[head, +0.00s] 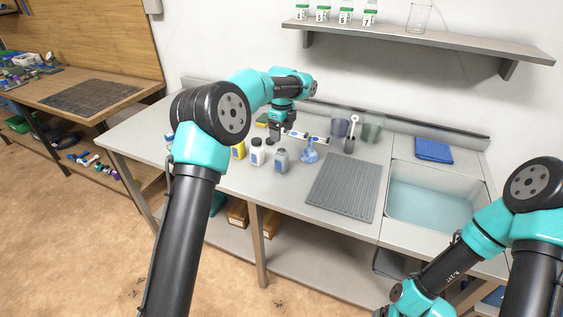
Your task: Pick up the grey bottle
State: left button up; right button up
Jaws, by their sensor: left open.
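The grey bottle (281,161) stands upright on the metal counter, at the front right of a short row of bottles. My left gripper (275,136) points down over the counter, behind and a little above the bottle in the picture. It is open, and I see nothing between its fingers. It looks apart from the grey bottle. My right arm comes in at the lower right; its gripper is out of the frame.
A white bottle with a dark cap (257,153) and a yellow bottle (238,149) stand left of the grey one. A blue flask (310,153) stands to its right. Further right are a ribbed grey mat (342,187) and a sink (434,207).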

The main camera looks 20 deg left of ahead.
aim_at(282, 150)
pick_arm(q)
notch_tip(282, 150, down, 7)
jog(key=shift+r, duration=0.2)
jog(key=shift+f, duration=0.1)
jog(key=shift+w+a+f, duration=0.1)
jog(key=shift+w+f, duration=0.05)
jog(key=shift+f, duration=2.35)
jog(key=shift+c, duration=0.4)
jog(key=c, duration=0.9)
jog(key=shift+r, duration=0.1)
jog(key=shift+c, duration=0.2)
jog(key=shift+r, duration=1.75)
jog(key=s+d+r, duration=0.1)
jog(key=s+d, duration=0.3)
jog(key=s, duration=1.1)
jog(key=shift+s+d+r, duration=0.15)
jog(key=shift+s+d, duration=0.05)
